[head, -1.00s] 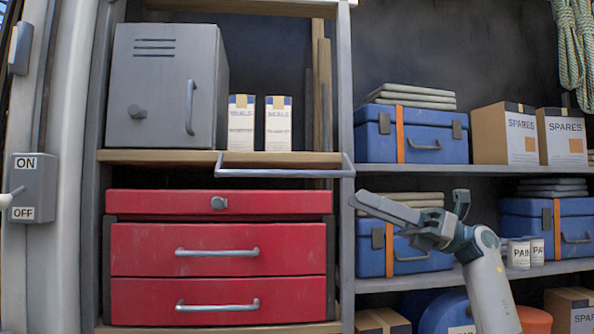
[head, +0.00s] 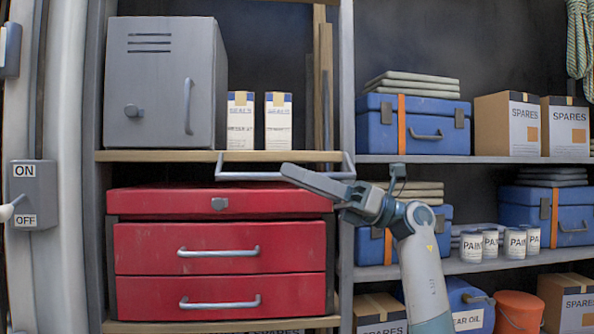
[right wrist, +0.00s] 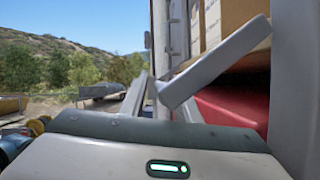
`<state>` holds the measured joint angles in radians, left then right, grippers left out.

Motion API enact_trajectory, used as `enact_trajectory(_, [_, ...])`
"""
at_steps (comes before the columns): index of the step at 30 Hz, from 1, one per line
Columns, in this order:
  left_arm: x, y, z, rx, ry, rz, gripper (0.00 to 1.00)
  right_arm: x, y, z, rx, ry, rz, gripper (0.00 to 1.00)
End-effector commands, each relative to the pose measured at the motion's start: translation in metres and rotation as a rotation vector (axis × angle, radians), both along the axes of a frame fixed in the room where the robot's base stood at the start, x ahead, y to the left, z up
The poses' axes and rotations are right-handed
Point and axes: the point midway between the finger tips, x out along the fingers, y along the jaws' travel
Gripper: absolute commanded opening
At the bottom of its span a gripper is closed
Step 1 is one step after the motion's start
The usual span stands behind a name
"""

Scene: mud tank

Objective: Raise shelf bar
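The shelf bar (head: 232,176) is a grey U-shaped rail along the front edge of the upper wooden shelf (head: 130,156). It hangs low, just below the shelf edge. My right gripper (head: 292,173) is in front of the right part of the bar, its fingers pointing left and covering some of it. In the right wrist view a light grey bar (right wrist: 222,60) runs diagonally close by the fingers. The fingers look apart there, and I see no grip on the bar. Whether they touch it is unclear. My left gripper is out of view.
A grey metal cabinet (head: 160,85) and two small cartons (head: 278,122) stand on the shelf above the bar. A red drawer unit (head: 215,245) is below. A grey upright post (head: 347,80) and blue cases (head: 413,125) are to the right.

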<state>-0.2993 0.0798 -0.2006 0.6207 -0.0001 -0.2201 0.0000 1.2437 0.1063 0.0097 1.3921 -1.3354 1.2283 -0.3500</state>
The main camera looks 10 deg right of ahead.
Motion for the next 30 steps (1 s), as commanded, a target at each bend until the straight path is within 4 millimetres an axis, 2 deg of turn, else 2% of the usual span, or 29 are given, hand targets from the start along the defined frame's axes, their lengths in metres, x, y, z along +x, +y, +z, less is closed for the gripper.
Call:
enact_trajectory(8, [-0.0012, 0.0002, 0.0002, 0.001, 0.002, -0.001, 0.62, 0.0002, 0.0010, 0.0001, 0.000, 0.000, -0.001, 0.29])
enact_trajectory(9, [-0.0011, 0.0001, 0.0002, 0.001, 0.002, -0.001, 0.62, 0.0002, 0.0009, 0.0000, 0.000, 0.000, -0.001, 0.27])
enact_trajectory(12, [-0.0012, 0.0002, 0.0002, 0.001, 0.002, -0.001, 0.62, 0.0001, 0.0009, 0.0001, 0.000, 0.000, -0.001, 0.03])
enact_trajectory(13, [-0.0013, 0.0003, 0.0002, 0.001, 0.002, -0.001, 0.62, 0.0002, 0.0009, 0.0001, 0.000, 0.000, -0.001, 0.00])
enact_trajectory(23, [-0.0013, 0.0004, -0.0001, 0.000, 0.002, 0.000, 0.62, -0.0003, 0.0005, 0.0009, 0.000, 0.012, -0.001, 0.00])
enact_trajectory(30, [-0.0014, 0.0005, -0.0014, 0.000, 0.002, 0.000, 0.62, -0.0031, -0.0001, 0.0050, -0.003, 0.088, -0.004, 0.00])
